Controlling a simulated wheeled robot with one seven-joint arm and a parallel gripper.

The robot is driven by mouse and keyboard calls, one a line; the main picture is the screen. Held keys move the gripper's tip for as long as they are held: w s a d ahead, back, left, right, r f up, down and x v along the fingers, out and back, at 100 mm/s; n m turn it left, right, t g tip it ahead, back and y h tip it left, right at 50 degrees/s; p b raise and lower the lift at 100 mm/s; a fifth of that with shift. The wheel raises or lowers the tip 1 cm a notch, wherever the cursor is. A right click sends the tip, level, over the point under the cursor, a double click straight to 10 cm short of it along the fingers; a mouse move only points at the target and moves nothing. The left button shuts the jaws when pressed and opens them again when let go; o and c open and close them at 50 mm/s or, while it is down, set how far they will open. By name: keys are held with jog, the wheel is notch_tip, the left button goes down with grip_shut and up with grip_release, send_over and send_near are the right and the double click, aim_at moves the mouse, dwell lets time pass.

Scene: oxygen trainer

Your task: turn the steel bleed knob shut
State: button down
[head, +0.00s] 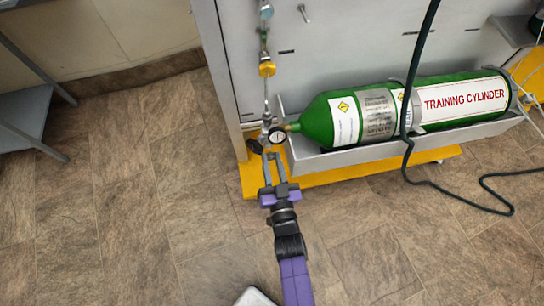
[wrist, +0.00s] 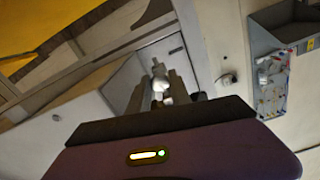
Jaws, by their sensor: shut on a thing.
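The steel bleed knob (wrist: 160,84) shows in the wrist view as a small silver shape between my fingers. My gripper (head: 272,157) reaches up to the valve fittings at the neck of the green cylinder (head: 318,124). In the wrist view my gripper (wrist: 161,92) has a dark finger on each side of the knob and is shut on it. In the head view the fingertips and fittings largely hide the knob. A round pressure gauge (head: 278,136) sits just above the fingertips, and a black knob (head: 255,146) lies just to their left.
The cylinder lies in a grey cradle (head: 350,158) above a yellow base (head: 330,178). A dark hose (head: 407,140) hangs over the cylinder and runs across the floor at right. A yellow fitting (head: 267,69) is on the pipe above.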

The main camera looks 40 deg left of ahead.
jog(key=shift+f+m, duration=0.15)
jog(key=shift+m, duration=0.45)
jog(key=c, duration=1.2)
grip_release()
jog(key=p+v, duration=0.2)
jog(key=v, duration=0.6)
jog(key=shift+a+p, duration=0.1)
jog(key=shift+p, duration=0.25)
